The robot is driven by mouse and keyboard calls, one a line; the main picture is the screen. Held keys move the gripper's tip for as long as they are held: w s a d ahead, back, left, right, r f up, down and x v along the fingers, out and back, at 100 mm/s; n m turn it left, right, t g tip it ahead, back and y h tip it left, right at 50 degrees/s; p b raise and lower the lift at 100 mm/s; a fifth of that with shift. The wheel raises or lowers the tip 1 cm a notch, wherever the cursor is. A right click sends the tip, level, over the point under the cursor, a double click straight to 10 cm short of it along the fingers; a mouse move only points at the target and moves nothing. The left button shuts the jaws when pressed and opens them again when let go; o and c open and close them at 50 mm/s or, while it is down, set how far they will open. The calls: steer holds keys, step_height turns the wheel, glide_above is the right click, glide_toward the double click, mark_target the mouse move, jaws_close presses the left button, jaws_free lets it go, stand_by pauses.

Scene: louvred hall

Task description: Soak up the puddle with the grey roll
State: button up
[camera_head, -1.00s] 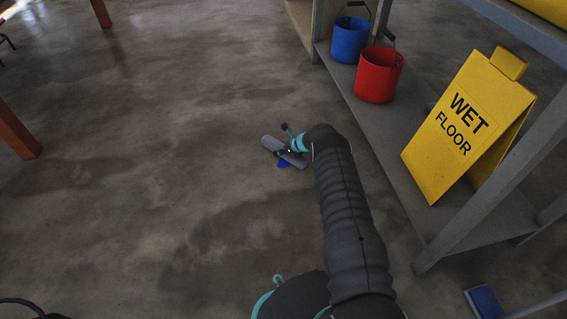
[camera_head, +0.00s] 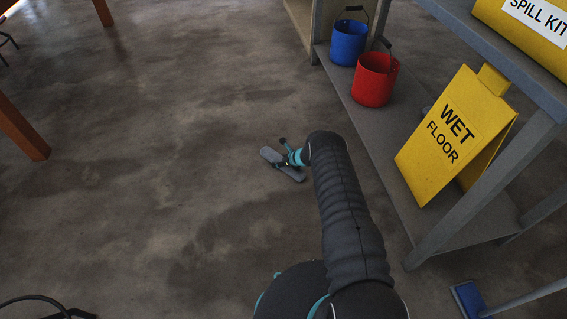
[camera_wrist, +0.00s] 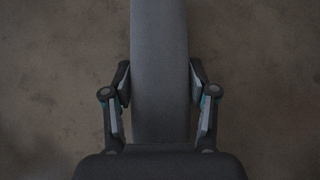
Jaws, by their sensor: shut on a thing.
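The grey roll (camera_head: 269,155) is a long, plain cylinder. It is held low over the concrete floor, just left of the end of my arm; I cannot tell if it touches the floor. My gripper (camera_head: 284,163) is shut around its middle. In the wrist view the roll (camera_wrist: 159,45) runs up and down between the two fingers of my gripper (camera_wrist: 160,80), one pressed on each side. I cannot make out a distinct puddle; the floor has only darker, damp-looking patches (camera_head: 235,235) left of my arm.
A grey rack (camera_head: 400,190) on the right bears a blue bucket (camera_head: 348,44), a red bucket (camera_head: 373,82), a yellow wet floor sign (camera_head: 440,150) and a yellow spill kit (camera_head: 530,35). A blue-headed tool (camera_head: 468,299) lies lower right. An orange post (camera_head: 20,130) stands left. Mid-floor is clear.

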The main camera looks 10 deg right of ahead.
mark_target(279, 172)
steer(key=shift+s+a+r+p, duration=0.1)
steer(key=shift+s+a+p, duration=0.1)
steer(key=shift+s+p, duration=0.45)
steer(key=shift+s+a+r+p, duration=0.15)
steer(key=shift+s+p, duration=0.3)
steer(key=shift+p, duration=0.3)
steer(key=shift+s+a+f+p, duration=0.2)
steer(key=shift+s+p, duration=0.1)
steer(key=shift+s, duration=0.35)
steer(key=shift+s+a+f+p, duration=0.1)
steer(key=shift+s+a+p, duration=0.15)
steer(key=shift+s, duration=0.4)
steer(key=shift+w+d, duration=0.1)
steer(key=shift+w+d+f+b, duration=0.15)
steer(key=shift+w+b, duration=0.25)
steer(key=shift+b, duration=0.5)
steer(key=w+b, duration=0.2)
steer(key=b, duration=0.2)
steer(key=w+d+b, duration=0.1)
steer(key=w+b, duration=0.1)
steer(key=b, duration=0.2)
steer(key=shift+w+d, duration=0.2)
steer(key=shift+w, duration=0.15)
steer(key=shift+r, duration=0.2)
